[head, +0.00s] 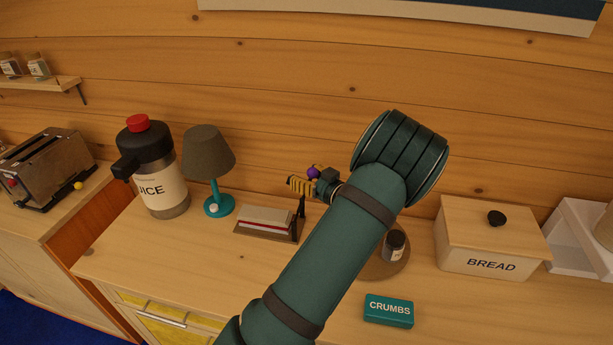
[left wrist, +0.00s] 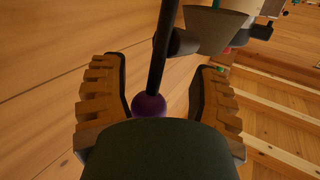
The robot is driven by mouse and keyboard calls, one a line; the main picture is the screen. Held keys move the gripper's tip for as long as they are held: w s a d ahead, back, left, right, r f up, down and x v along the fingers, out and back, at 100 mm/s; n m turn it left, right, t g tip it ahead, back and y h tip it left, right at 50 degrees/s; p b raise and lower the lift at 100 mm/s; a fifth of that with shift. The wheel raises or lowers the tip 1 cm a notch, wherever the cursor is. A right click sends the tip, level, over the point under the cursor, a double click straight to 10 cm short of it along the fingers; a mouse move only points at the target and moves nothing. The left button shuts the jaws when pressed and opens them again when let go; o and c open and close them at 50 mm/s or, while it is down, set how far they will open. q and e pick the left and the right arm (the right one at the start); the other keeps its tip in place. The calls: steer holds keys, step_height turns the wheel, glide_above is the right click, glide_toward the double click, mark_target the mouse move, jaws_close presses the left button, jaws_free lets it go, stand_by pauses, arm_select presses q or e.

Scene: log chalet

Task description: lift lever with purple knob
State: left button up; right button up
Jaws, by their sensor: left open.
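The purple knob (head: 314,171) shows just beside my left gripper (head: 304,184) in the head view. In the left wrist view the purple knob (left wrist: 148,105) sits at the end of a dark rod (left wrist: 162,50), between the two ridged fingers of my left gripper (left wrist: 158,98). The fingers are open, with gaps on both sides of the knob. The gripper's dark body hides the knob's near edge. A low device (head: 262,222) with a white and red top lies below the gripper, a thin dark post at its right end. My right gripper is out of view.
A dark lamp (head: 208,152) and a juice jug (head: 153,175) stand left of the device. A bread box (head: 490,245), a teal crumbs box (head: 388,311) and a small jar (head: 394,243) are on the right. A toaster (head: 47,168) stands far left. The wooden wall is close behind.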

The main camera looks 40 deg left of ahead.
arm_select(q)
steer(key=d, duration=1.2)
steer(key=shift+s+r, duration=0.4)
steer(key=shift+r, duration=0.05)
